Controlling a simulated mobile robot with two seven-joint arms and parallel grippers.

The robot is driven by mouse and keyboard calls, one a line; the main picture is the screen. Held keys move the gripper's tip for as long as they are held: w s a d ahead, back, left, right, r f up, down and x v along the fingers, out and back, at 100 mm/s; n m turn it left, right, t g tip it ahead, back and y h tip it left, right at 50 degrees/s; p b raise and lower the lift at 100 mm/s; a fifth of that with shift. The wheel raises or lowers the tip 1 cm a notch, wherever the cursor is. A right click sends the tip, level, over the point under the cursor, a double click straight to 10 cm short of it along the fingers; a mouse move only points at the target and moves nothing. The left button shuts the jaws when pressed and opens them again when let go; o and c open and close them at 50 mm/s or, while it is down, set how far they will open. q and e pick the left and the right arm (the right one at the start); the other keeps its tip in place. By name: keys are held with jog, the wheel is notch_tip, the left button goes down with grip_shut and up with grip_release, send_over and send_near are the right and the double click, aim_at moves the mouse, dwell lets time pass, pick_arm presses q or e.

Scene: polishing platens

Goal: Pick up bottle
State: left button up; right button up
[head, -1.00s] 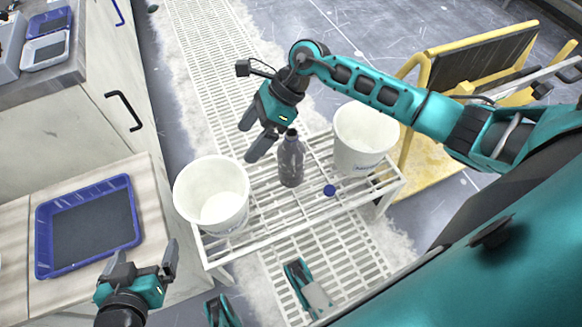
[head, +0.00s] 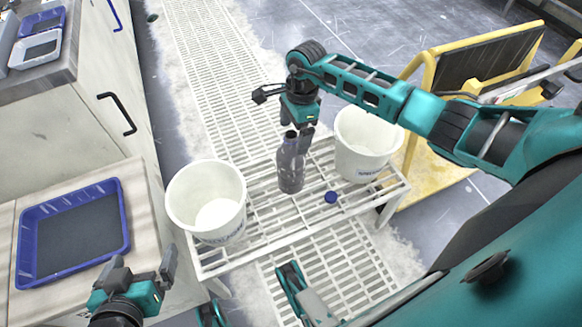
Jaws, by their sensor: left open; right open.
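A grey, see-through bottle (head: 290,170) stands upright on the white slatted rack, between two white buckets. My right gripper (head: 295,132) points down at the bottle's top, with its open fingers at about the height of the neck. The fingers partly overlap the neck in the picture, and I cannot tell if they touch it. A blue cap (head: 331,197) lies on the rack to the right of the bottle. My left gripper (head: 141,270) is open and empty at the lower left, near the blue tray.
A white bucket (head: 190,190) stands left of the bottle and another bucket (head: 352,160) stands right of it, on the rack (head: 270,235). A blue tray (head: 27,260) lies on the left counter. A yellow-framed cart (head: 432,75) stands at the back right.

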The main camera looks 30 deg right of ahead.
aim_at(291, 162)
jog(key=f, duration=0.1)
jog(key=f+b, duration=0.1)
jog(key=f, duration=0.1)
jog(key=a+f, duration=0.1)
jog(key=shift+w+f, duration=0.2)
jog(key=shift+w, duration=0.05)
jog(key=c, duration=1.4)
jog(key=shift+c, duration=0.4)
jog(key=shift+r, duration=0.15)
